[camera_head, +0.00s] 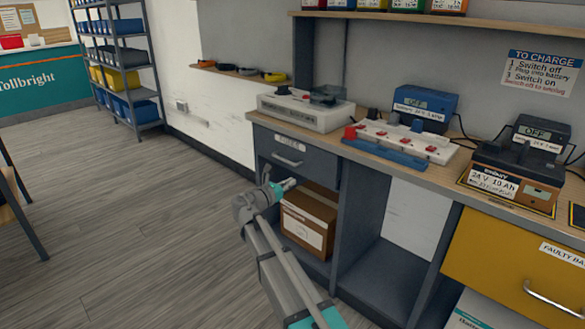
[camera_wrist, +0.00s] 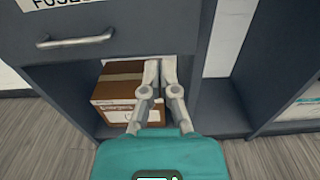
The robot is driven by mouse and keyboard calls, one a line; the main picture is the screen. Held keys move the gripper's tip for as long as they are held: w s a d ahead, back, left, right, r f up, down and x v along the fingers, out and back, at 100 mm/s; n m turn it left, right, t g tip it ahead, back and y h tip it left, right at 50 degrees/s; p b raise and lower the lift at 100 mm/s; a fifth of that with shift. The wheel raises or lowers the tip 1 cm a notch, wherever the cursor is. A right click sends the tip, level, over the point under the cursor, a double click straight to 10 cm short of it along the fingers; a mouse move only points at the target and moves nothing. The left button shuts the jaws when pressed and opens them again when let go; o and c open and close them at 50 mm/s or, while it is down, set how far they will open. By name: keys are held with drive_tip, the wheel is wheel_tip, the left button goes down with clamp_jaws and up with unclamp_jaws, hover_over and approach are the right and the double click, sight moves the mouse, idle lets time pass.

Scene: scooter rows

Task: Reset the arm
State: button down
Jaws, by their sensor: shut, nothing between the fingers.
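My gripper (camera_head: 289,184) is in front of the workbench, just below the handle of the grey drawer labelled for fuses (camera_head: 290,150). In the wrist view my gripper (camera_wrist: 160,64) points at the open cubby under that drawer, and its two fingers are together with nothing between them. The drawer (camera_wrist: 100,35) looks closed, and its handle is apart from the fingers. A cardboard box (camera_head: 308,222) sits in the cubby behind the fingers; it also shows in the wrist view (camera_wrist: 112,90), partly hidden by them. My arm reaches up from the bottom of the head view.
On the bench (camera_head: 395,165) stand a grey tester (camera_head: 305,112), a switched power strip (camera_head: 405,138), a blue charger (camera_head: 425,105) and a battery (camera_head: 515,175). A yellow drawer (camera_head: 510,260) is at right. Shelving (camera_head: 118,60) stands at back left. The floor (camera_head: 120,220) at left is largely clear.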

drive_tip(key=s+d+f+m+g+y+p, duration=0.15)
drive_tip(key=s+d+f+m+g, duration=0.25)
drive_tip(key=s+d+f+m, duration=0.4)
drive_tip(key=s+d+f+m+g+y+b, duration=0.15)
drive_tip(key=s+d+f+m+g, duration=0.3)
drive_tip(key=d, duration=0.55)
drive_tip(key=s+d+f+m+g+y+p, duration=0.25)
drive_tip(key=s+m+g+y, duration=0.25)
drive_tip(key=s+m+y, duration=0.75)
drive_tip(key=s+r+m+h+p, duration=0.1)
drive_tip(key=s+r+p, duration=0.1)
drive_tip(key=r+p, duration=1.6)
drive_tip(key=s+r+m+h+p, duration=0.1)
drive_tip(key=s+r+h+p, duration=0.1)
drive_tip(key=r+p, duration=1.6)
drive_tip(key=shift+s+r+p, duration=0.2)
drive_tip(key=shift+p, duration=0.55)
drive_tip(key=shift+s+a+h, duration=0.1)
drive_tip(key=shift+h, duration=0.15)
